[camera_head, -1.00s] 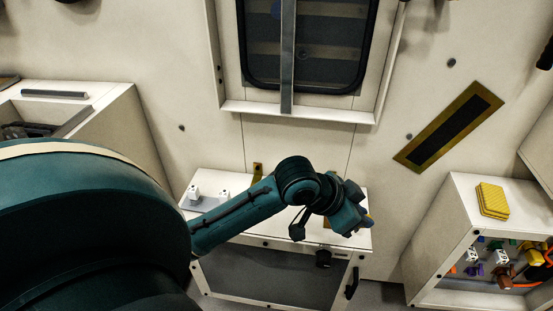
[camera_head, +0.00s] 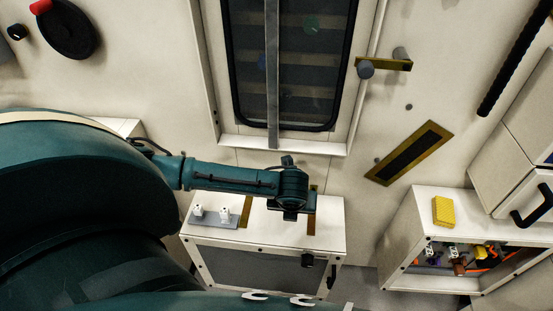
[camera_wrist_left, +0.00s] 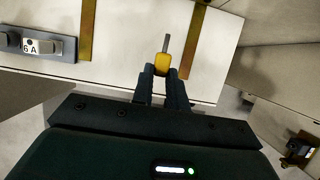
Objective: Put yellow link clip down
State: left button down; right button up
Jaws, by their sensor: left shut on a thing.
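The yellow link clip (camera_wrist_left: 163,60) is between the fingertips of my left gripper (camera_wrist_left: 164,73) in the left wrist view. A thin grey part sticks out beyond the clip. My left gripper is shut on it, over the white top of a low cabinet (camera_head: 275,229). In the head view the gripper (camera_head: 292,207) is seen from above near the back right of that top, and the clip is hidden there. I cannot tell whether the clip touches the top.
Two brass strips (camera_head: 246,211) (camera_head: 311,222) cross the top. A grey plate (camera_head: 213,219) with white labelled blocks stands at its left. A yellow block (camera_head: 443,211) lies on the open-fronted cabinet (camera_head: 421,232) at right. The front middle of the top is clear.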

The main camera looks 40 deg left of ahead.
pick_arm(q)
notch_tip(320, 180, down, 8)
jog(key=shift+b, duration=0.6)
jog(key=shift+f, duration=0.1)
jog(key=shift+f, duration=0.15)
jog(key=c, duration=1.4)
grip_release()
